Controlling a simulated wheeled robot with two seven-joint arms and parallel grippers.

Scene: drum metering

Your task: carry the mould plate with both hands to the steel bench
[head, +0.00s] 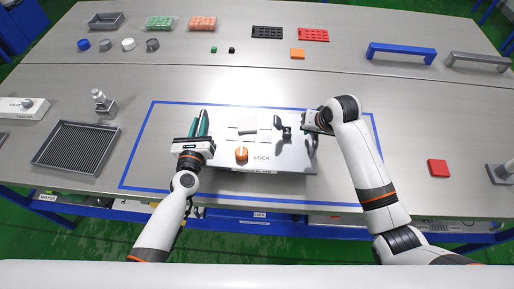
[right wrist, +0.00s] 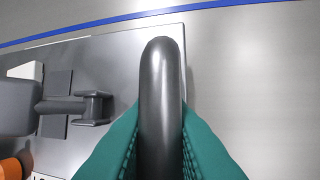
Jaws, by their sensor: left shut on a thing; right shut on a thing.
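The mould plate (head: 225,153) is a light grey plate with an orange knob (head: 241,154), a white block (head: 247,125), a dark clamp (head: 282,127) and the word LOCK. In the head view it is over the blue-outlined area of the steel bench (head: 400,150); I cannot tell if it touches the bench. My left gripper (head: 199,128) is shut at the plate's left side, its grip partly hidden. My right gripper (head: 312,127) is shut on the handle at the right side. In the right wrist view green fingers close around the dark curved handle (right wrist: 161,100).
A ribbed tray (head: 77,148) and a metal fitting (head: 103,102) stand to the left. A red block (head: 438,168) lies to the right. Trays, parts, a blue handle (head: 402,52) and a grey one (head: 478,61) line the back. The bench around the blue outline (head: 143,130) is mostly clear.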

